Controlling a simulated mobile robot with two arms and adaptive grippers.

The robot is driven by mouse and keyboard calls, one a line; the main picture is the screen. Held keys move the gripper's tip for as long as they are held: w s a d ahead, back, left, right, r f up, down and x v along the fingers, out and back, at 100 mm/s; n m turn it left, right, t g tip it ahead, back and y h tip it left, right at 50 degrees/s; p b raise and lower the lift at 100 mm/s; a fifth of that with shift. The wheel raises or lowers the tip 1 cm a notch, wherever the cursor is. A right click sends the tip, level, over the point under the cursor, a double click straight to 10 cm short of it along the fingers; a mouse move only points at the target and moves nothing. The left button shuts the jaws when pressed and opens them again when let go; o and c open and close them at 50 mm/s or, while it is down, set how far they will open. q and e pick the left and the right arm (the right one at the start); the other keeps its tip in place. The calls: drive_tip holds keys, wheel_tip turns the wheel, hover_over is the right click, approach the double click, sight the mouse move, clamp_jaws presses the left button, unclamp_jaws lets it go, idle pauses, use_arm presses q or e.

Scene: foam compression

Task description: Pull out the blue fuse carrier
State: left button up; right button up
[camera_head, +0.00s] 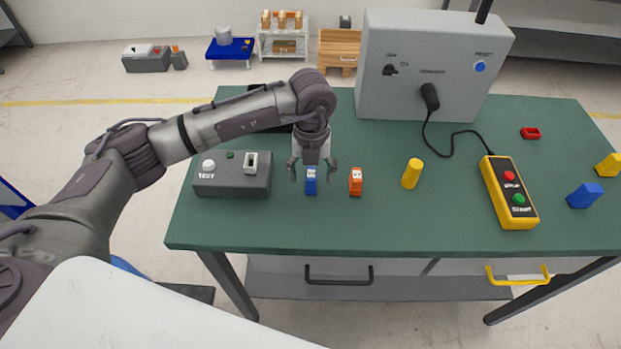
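The small blue fuse carrier (311,186) stands on the green table with a pale top end, just right of the grey test box. My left gripper (312,174) points down over it, with its fingers spread apart on either side of it. The fingers look open, with visible gaps between them and the carrier. The gripper partly covers the carrier's upper end, and I cannot tell whether anything touches. My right gripper is not in view.
An orange carrier (356,182) stands close to the right, then a yellow cylinder (412,173). The grey test box (233,183) is close on the left. A yellow pendant (509,193) is cabled to a large grey cabinet (414,75). The front strip of the green table (330,225) is clear.

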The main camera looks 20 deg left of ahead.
sight(311, 174)
use_arm(q)
clamp_jaws()
drive_tip(key=shift+r, duration=0.1)
idle(0.3)
drive_tip(key=shift+w+r, duration=0.1)
drive_tip(key=shift+r, duration=0.25)
drive_tip(key=shift+r+p, duration=1.65)
drive_tip(key=shift+r, duration=0.95)
